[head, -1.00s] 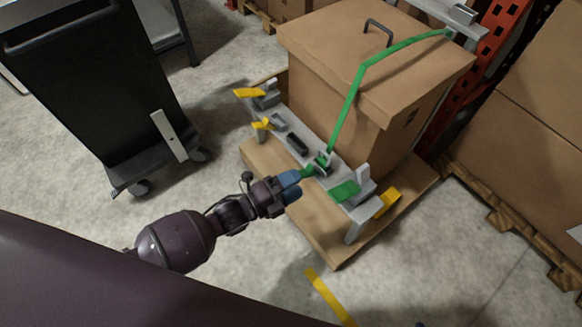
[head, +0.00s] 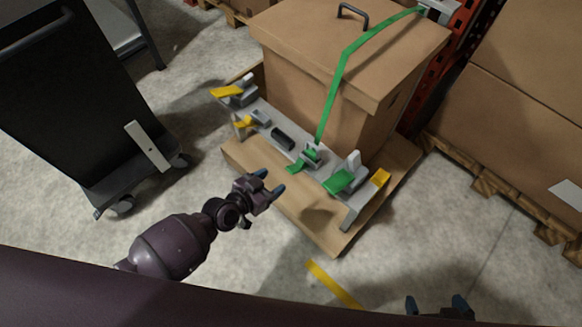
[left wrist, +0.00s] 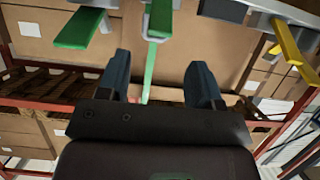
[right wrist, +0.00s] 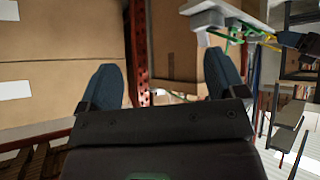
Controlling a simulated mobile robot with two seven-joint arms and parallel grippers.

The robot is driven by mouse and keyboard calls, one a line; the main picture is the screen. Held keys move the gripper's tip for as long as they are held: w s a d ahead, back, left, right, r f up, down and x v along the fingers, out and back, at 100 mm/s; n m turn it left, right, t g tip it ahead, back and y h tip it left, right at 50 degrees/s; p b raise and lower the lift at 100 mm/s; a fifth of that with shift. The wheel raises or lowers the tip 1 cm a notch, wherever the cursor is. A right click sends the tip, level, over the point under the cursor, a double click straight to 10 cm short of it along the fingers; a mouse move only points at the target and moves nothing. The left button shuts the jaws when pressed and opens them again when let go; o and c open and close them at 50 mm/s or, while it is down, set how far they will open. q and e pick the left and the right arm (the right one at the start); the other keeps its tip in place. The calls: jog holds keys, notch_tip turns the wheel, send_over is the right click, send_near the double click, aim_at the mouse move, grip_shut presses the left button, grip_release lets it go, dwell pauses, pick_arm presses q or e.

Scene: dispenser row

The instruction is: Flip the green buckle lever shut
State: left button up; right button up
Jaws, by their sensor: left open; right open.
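A green strap (head: 331,95) runs over the large box to a buckle (head: 311,154) on the grey rail. A short green lever (head: 295,166) sticks out from this buckle toward my left gripper. A wider green lever (head: 339,182) projects from the grey bracket to its right. Both green levers show in the left wrist view, the short one (left wrist: 159,18) above and between the fingers, the wider one (left wrist: 80,29) to the left. My left gripper (head: 270,181) is open, empty and apart from the levers. My right gripper (head: 436,306) is open and empty at the bottom edge.
The large box (head: 343,50) stands on a wooden base (head: 315,233). A black cart (head: 85,100) is at left. Floor in front of the base is open.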

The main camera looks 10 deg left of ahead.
aim_at(291, 169)
pick_arm(q)
jog(key=b+x, duration=0.2)
jog(key=x, duration=0.6)
jog(key=shift+s+f, duration=0.1)
jog(key=shift+f, duration=0.05)
jog(key=shift+w+d, duration=0.3)
jog(key=shift+w, duration=0.15)
pick_arm(e)
jog(key=shift+w+a+r+n+t, duration=0.1)
jog(key=shift+w+a+n+t, duration=0.1)
jog(key=shift+w, duration=0.25)
jog(key=shift+w+a+r+n+t, duration=0.1)
jog(key=shift+w+a+n, duration=0.1)
jog(key=shift+w, duration=0.2)
pick_arm(q)
jog(key=shift+c, duration=0.4)
pick_arm(e)
jog(key=shift+f, duration=0.1)
pick_arm(q)
grip_shut()
pick_arm(e)
jog(key=shift+s, duration=0.1)
